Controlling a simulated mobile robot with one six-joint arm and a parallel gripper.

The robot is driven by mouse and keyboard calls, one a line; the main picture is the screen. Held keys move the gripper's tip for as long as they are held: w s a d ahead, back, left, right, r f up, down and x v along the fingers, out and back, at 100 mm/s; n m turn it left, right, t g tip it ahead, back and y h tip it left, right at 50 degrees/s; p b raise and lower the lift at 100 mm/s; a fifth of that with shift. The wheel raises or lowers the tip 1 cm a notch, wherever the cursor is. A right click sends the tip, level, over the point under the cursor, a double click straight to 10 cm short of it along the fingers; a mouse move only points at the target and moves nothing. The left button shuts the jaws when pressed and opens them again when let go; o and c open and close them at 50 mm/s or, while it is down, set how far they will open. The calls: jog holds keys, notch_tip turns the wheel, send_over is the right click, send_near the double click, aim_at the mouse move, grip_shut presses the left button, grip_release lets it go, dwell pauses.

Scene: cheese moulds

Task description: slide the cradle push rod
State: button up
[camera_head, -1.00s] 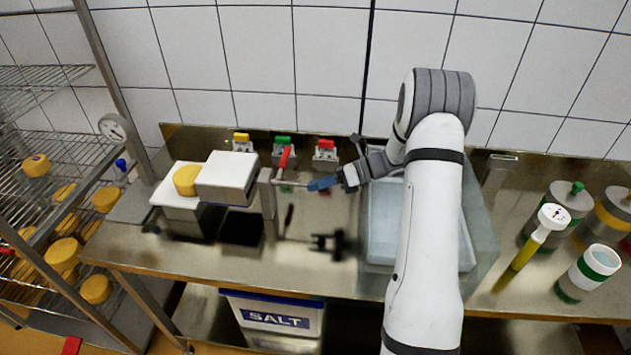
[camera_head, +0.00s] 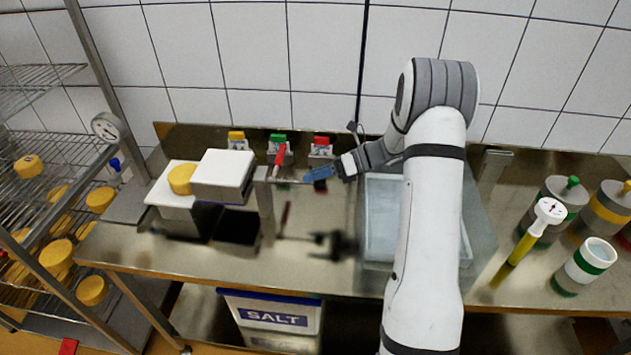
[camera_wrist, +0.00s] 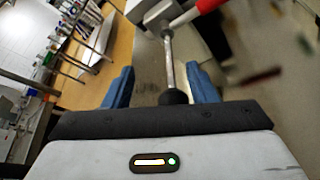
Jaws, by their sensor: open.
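The cradle push rod is a thin metal rod (camera_head: 287,181) running sideways from a grey upright bracket (camera_head: 263,195). In the wrist view the rod (camera_wrist: 169,62) ends in a black knob (camera_wrist: 174,97). A red handle (camera_head: 279,155) rises beside the rod. My gripper (camera_head: 314,174) has blue fingers and points left at the rod's right end. In the wrist view my gripper (camera_wrist: 161,88) is open, with the knob between its fingers, nearer the right one. I cannot tell whether they touch. A white block (camera_head: 222,172) and a yellow cheese (camera_head: 181,179) sit left of the bracket.
Yellow, green and red-topped fittings (camera_head: 278,147) stand along the back wall. A clear basin (camera_head: 375,260) lies under my arm. A wire rack (camera_head: 45,165) with cheeses is at the left.

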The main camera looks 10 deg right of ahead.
notch_tip(320, 180, up, 8)
jog(key=shift+f+b, duration=0.15)
jog(key=shift+b, duration=0.2)
jog(key=shift+c, duration=0.4)
